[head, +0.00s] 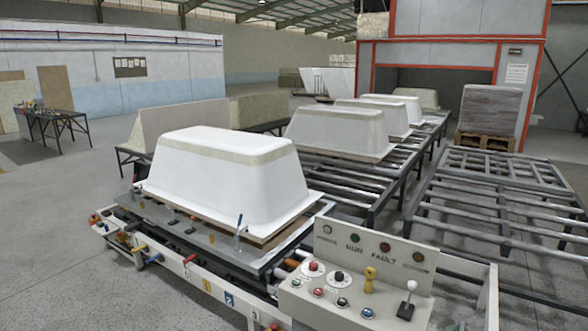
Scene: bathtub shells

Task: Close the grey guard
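No part clearly stands out as the grey guard. A flat grey panel (190,232) with small dark fittings lies along the front of the near station, below the white bathtub shell (222,178). A small blue upright handle (239,224) stands near its right end. I cannot tell whether this panel is the guard, or whether it is open or shut. A control console (360,270) stands at the front right, with RUN and FAULT labels, several buttons, a yellow knob (370,280) and a white-topped lever (408,298). Neither of my grippers is in view.
More bathtub shells (340,130) stand on the roller conveyor running back to a red-framed booth (455,50). An empty roller frame (500,200) lies at right. A pale rail (180,270) with coloured fittings edges the station. The floor at front left is clear.

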